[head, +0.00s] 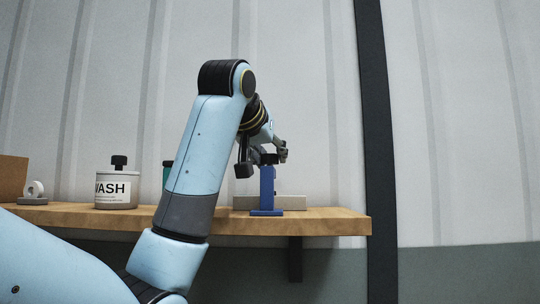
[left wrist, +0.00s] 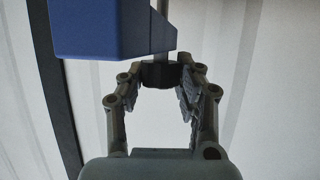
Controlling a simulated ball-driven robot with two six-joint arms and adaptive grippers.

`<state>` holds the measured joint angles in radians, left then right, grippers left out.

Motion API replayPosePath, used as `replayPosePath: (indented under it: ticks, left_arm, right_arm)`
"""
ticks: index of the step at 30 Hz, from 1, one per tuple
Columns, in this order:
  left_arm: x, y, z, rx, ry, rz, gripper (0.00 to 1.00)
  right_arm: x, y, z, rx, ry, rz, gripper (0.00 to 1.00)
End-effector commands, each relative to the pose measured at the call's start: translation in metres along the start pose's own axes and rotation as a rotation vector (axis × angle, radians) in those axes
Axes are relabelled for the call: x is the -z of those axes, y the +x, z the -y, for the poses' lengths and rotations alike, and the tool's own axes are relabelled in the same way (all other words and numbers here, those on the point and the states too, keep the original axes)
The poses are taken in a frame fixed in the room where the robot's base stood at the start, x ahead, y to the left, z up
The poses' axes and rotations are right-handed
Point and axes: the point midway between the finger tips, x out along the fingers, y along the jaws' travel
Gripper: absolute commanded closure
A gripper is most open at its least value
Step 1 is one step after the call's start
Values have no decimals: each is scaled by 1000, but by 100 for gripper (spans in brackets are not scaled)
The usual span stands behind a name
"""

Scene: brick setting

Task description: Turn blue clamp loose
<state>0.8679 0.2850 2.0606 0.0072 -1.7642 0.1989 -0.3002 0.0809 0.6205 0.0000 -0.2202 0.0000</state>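The blue clamp (head: 267,188) stands upright on the wooden shelf, its foot flat on the board. In the left wrist view its blue body (left wrist: 95,28) fills the upper left, with a grey rod beside it that ends in a black knob (left wrist: 160,74). My left gripper (left wrist: 161,72) has its fingertips against both sides of this knob and looks shut on it. In the head view the left gripper (head: 277,153) is at the top of the clamp, partly hidden by my arm. My right gripper is not in view.
A long pale block (head: 292,203) lies behind the clamp on the shelf (head: 335,219). A WASH jar (head: 117,189), a white roll (head: 34,189) and a brown box (head: 12,178) stand to the left. A teal item (head: 168,172) is partly behind my arm. The shelf's right end is clear.

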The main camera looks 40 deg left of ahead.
Motion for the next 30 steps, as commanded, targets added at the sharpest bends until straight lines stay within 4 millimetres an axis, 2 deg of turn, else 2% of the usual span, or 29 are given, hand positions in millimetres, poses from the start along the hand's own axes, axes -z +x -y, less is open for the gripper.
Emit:
replayPosePath:
  ticks: [1, 4, 5, 11, 17, 30]
  left_arm:
    - [0, 0, 0, 0, 0, 0, 85]
    - [0, 0, 0, -1, 0, 0, 98]
    - [0, 0, 0, -1, 0, 0, 99]
    - [1, 0, -1, 10, -7, 1, 100]
    - [2, -1, -2, 76, -35, 3, 100]
    - [3, -1, -3, 419, -175, 5, 100]
  right_arm:
    - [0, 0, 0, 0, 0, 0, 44]
    - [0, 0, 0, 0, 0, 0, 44]
    - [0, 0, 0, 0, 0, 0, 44]
    - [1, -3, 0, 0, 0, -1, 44]
    - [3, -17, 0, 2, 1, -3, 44]
    - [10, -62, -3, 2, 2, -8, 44]
